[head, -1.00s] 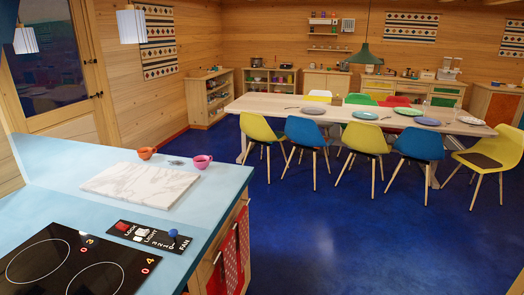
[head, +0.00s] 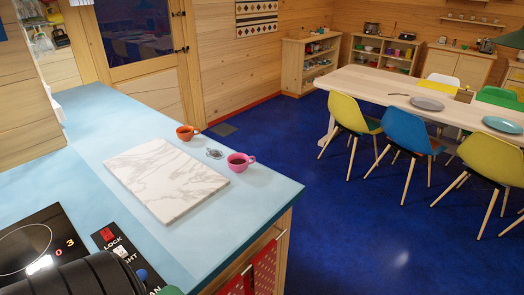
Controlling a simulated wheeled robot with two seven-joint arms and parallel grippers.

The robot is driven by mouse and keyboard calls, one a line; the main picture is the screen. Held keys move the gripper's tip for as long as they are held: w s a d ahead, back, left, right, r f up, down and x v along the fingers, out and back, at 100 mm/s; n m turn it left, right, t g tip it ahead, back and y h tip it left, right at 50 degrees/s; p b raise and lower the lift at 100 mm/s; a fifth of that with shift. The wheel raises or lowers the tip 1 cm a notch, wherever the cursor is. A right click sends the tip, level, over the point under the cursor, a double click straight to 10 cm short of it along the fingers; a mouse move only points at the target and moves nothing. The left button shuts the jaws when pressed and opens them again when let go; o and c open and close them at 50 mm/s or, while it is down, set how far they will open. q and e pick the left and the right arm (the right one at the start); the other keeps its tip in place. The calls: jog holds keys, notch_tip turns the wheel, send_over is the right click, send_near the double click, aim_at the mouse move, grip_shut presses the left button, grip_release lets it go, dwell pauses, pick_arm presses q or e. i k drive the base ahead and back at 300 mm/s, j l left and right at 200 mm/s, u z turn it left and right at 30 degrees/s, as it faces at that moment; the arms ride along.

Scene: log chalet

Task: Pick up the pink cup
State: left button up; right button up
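The pink cup (head: 238,164) stands upright on the light blue counter (head: 262,192), near its far right corner. Its handle points to the right. It sits just beyond the right edge of a white marble board (head: 165,178). A dark rounded part of my own arm shows at the bottom left of the head view. Neither gripper's fingers are in view, and nothing is touching the cup.
An orange cup (head: 187,132) and a small grey, glassy item (head: 214,154) stand near the pink cup. A black cooktop (head: 38,245) is at the lower left. A dining table (head: 400,88) with chairs stands beyond open blue floor (head: 330,225).

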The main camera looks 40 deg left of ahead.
aim_at(237, 162)
jog(key=i+l+u, duration=0.1)
jog(key=i+u, duration=0.35)
jog(key=i+l+u, duration=0.85)
jog(key=i+j, duration=0.1)
jog(key=i, duration=0.05)
